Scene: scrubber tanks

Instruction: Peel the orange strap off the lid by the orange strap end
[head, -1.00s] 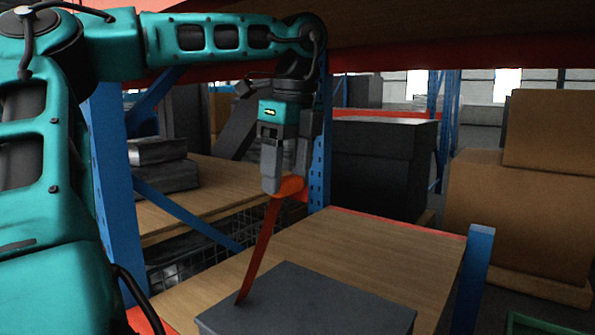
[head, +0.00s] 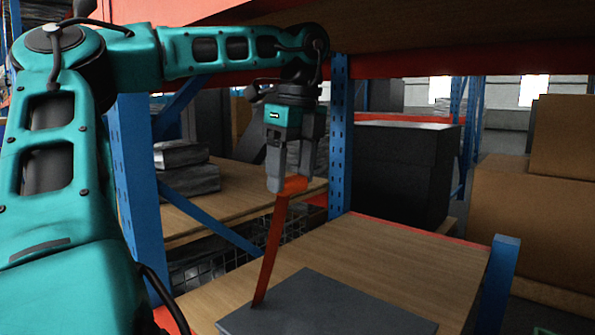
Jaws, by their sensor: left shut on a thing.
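The orange strap (head: 269,255) rises from the dark grey lid (head: 330,308) up to my left gripper (head: 290,186). My left gripper is shut on the orange strap end (head: 293,186), well above the lid. The strap is stretched nearly straight, tilted a little, and its lower end still meets the lid near its left part. The lid lies on the wooden shelf, and its near part is cut off by the bottom of the view. My right gripper is not in view.
The wooden shelf (head: 400,258) is bare behind the lid. Blue rack posts stand at the left (head: 140,190), behind (head: 341,140) and at the right (head: 497,280). An upper shelf (head: 430,45) hangs overhead. Dark boxes (head: 400,170) and cardboard boxes (head: 530,220) stand beyond.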

